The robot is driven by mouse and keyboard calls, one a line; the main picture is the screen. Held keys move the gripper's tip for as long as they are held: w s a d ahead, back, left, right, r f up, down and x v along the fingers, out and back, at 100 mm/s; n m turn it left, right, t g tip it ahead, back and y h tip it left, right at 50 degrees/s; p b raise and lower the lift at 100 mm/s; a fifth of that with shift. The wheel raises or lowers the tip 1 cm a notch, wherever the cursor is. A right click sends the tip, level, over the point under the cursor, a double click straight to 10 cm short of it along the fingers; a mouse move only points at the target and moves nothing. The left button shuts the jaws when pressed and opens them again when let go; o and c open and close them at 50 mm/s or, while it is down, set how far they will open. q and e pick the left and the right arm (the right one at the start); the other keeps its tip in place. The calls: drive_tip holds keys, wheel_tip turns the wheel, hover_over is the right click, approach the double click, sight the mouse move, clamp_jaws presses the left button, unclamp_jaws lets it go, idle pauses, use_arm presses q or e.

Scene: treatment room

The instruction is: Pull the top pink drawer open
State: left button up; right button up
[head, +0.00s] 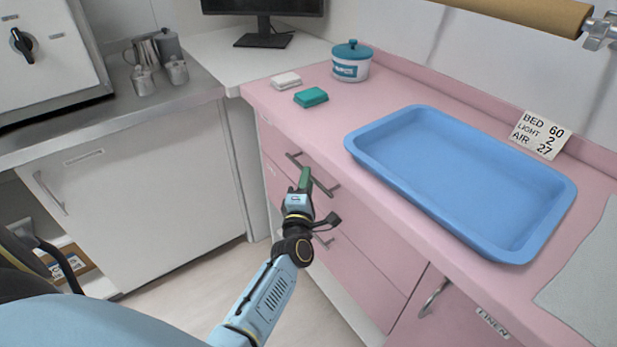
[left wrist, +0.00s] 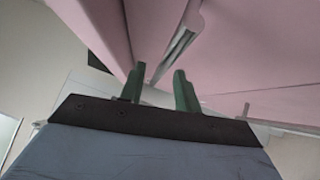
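The top pink drawer (head: 362,222) is in the pink cabinet below the counter in the head view and looks shut. Its grey bar handle (head: 326,185) runs along its front. My left gripper (head: 305,178) is at this handle, overlapping its middle in the picture. In the left wrist view, the green fingers of my left gripper (left wrist: 159,80) are spread apart. The handle (left wrist: 181,44) comes down toward the gap between them, against the pink drawer front. I cannot tell whether the fingers touch it. My right gripper is not in view.
A second handle (head: 323,240) sits on the drawer below. A blue tray (head: 372,158) stands on the pink counter (head: 283,114), with a teal-lidded jar (head: 351,68) behind. A white cabinet (head: 150,200) stands at left. Bare floor (head: 215,285) lies in front.

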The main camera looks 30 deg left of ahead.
use_arm(q)
drive_tip(key=shift+x, duration=1.3)
clamp_jaws()
